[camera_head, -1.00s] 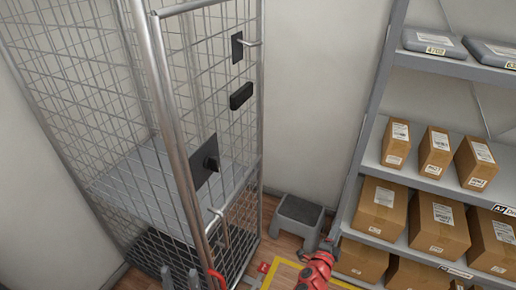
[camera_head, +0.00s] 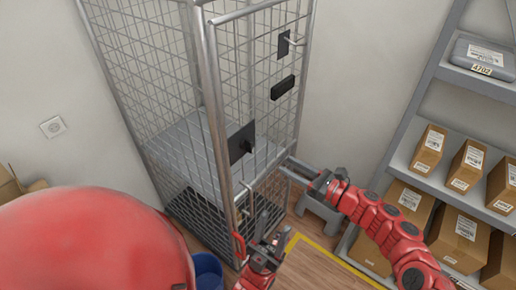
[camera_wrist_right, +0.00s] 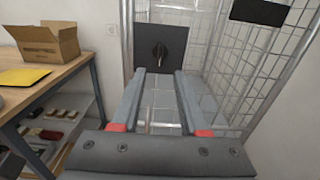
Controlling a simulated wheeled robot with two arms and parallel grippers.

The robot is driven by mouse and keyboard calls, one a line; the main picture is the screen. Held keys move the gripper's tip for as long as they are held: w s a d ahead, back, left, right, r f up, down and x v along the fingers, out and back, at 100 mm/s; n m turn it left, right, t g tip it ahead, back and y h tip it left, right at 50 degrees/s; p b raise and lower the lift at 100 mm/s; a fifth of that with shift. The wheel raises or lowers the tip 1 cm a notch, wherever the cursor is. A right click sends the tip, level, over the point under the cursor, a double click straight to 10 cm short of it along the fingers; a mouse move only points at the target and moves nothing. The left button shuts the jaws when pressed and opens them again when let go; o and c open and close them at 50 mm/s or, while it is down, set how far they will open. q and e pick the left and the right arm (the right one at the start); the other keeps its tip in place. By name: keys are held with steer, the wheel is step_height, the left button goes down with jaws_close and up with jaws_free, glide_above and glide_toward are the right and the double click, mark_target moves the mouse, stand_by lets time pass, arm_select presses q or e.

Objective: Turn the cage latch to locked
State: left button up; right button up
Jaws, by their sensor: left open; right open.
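The cage latch is a dark square plate (camera_head: 236,150) with a protruding knob (camera_head: 247,146) on the wire cage's front. In the right wrist view, the plate (camera_wrist_right: 174,37) faces me and its dark handle (camera_wrist_right: 160,52) points roughly downward. My right gripper (camera_head: 289,168) is open and empty, to the right of the latch in the head view. In its wrist view, its fingers (camera_wrist_right: 160,76) spread below the handle, which lines up with the gap; I see no contact. My left gripper (camera_head: 269,226) is open and empty, below the latch near the cage's lower front.
A second dark plate with a lever (camera_head: 284,44) and a black box (camera_head: 283,88) sit higher on the cage. A grey step stool (camera_head: 322,208) stands behind my right gripper. Shelves with cartons (camera_head: 465,230) are at right. The right wrist view shows a table (camera_wrist_right: 70,70) at left.

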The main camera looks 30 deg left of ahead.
mark_target(252, 145)
steer(key=a, duration=1.2)
steer(key=shift+w+a+f, duration=0.15)
steer(key=shift+w+a, duration=0.1)
steer(key=shift+w, duration=0.15)
steer(key=shift+w+a, duration=0.2)
steer(key=shift+a, duration=0.5)
jaws_close()
